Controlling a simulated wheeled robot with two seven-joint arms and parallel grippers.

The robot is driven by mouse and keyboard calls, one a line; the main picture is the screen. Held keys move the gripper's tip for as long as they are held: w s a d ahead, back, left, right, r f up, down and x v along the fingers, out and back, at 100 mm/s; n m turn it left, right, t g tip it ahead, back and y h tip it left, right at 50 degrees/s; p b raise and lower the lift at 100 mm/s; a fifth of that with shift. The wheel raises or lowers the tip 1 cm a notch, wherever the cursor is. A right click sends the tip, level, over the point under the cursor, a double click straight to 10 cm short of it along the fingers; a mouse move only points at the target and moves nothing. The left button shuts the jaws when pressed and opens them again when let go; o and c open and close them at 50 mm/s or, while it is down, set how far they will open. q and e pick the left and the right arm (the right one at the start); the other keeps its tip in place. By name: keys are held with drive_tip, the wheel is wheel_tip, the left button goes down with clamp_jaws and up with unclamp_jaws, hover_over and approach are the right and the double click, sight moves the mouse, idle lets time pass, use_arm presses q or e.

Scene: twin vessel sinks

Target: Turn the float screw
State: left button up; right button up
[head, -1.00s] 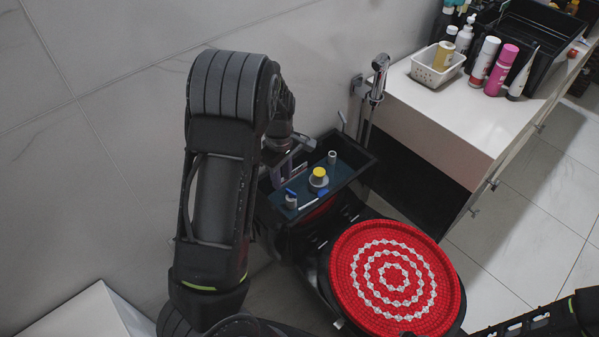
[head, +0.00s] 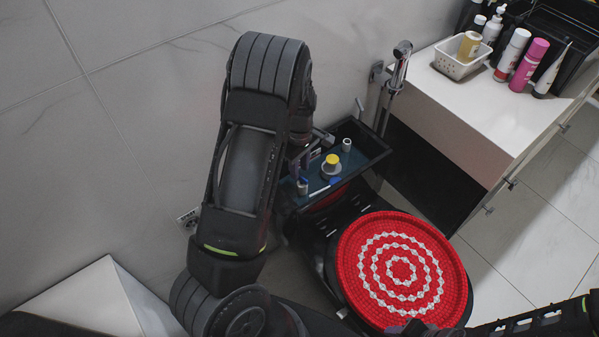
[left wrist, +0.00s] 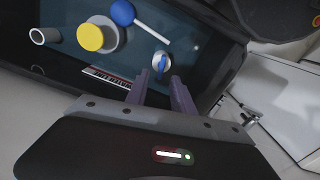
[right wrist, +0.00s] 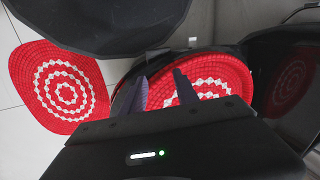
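An open black toilet tank (head: 372,147) stands at the wall. In it are a yellow-capped round valve (left wrist: 91,37), a grey tube (left wrist: 45,36) and a blue float ball (left wrist: 123,13) on a white rod. Beside them is a round white piece with a blue screw-like top (left wrist: 160,62); it also shows in the head view (head: 303,185). I take this as the float screw. My left gripper (left wrist: 161,84) is open, its purple-grey fingertips just short of the screw, one towards each side. Contact is not visible. My right gripper (right wrist: 160,88) is open and empty.
A red and white round seat cover (head: 402,270) lies in front of the tank. A hand sprayer (head: 398,68) hangs on the wall to the right. A white counter (head: 470,105) holds a basket (head: 458,63) and bottles. A white box-like piece (head: 85,305) stands at lower left.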

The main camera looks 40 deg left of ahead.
sight(302, 180)
use_arm(q)
drive_tip(key=shift+f, duration=1.3)
clamp_jaws()
